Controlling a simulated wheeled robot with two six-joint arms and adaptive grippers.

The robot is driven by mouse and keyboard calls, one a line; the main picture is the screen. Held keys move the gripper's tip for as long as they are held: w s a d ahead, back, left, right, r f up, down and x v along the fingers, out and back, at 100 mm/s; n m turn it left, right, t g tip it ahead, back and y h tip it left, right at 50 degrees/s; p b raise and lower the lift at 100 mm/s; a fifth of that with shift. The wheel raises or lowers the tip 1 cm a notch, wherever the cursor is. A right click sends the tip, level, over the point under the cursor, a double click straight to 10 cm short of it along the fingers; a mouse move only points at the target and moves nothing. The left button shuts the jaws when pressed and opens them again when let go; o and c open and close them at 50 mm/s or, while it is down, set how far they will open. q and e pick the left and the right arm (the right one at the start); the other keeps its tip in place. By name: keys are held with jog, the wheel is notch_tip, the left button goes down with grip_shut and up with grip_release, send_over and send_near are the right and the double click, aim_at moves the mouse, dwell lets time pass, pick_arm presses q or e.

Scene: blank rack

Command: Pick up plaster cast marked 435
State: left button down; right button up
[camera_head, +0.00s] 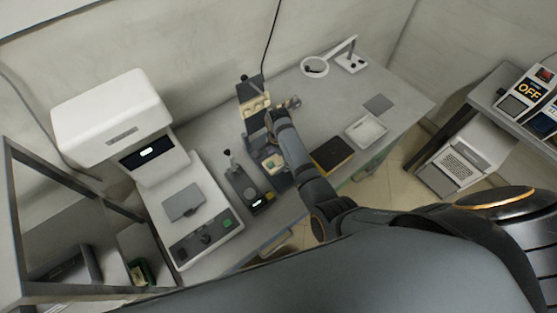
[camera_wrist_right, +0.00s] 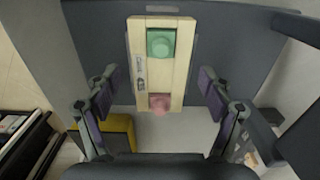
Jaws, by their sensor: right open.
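In the right wrist view a cream plaster cast (camera_wrist_right: 145,70) with a green square block and a pink piece on it lies against a dark grey surface. Small dark marks show on its left side, too small to read. My right gripper (camera_wrist_right: 160,98) is open, its purple-padded fingers on either side of the cast's lower part with gaps. In the head view my right gripper (camera_head: 277,117) is at a dark stand (camera_head: 248,88) on the table and partly hides it. A cream piece (camera_head: 257,105) shows on the stand. My left gripper is not in view.
A white machine (camera_head: 110,115) and a dark device with a lever (camera_head: 245,187) stand left on the grey table (camera_head: 315,100). A black tray (camera_head: 332,154), a white tray (camera_head: 367,130) and a ring lamp (camera_head: 315,67) are to the right.

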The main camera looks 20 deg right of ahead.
aim_at(279, 160)
jog(key=c, duration=1.4)
notch_tip(279, 160, up, 4)
jog(key=p, duration=0.3)
jog(key=shift+f+p, duration=0.2)
jog(key=shift+p, duration=0.15)
jog(key=s+r+p, duration=0.1)
jog(key=p, duration=0.1)
jog(key=r+p, duration=0.1)
jog(key=p, duration=0.1)
jog(key=shift+s+d+r+p, duration=0.35)
jog(key=shift+s, duration=0.05)
jog(key=s+d+r, duration=0.1)
jog(key=s+r, duration=0.1)
jog(key=s, duration=0.1)
jog(key=s+d+r, duration=0.2)
jog(key=s, duration=0.2)
jog(key=s+d+r, duration=0.1)
jog(key=s+r, duration=0.1)
jog(key=s, duration=0.2)
jog(key=shift+s+d+r, duration=0.1)
jog(key=shift+d+r, duration=0.1)
jog(key=shift+r, duration=0.2)
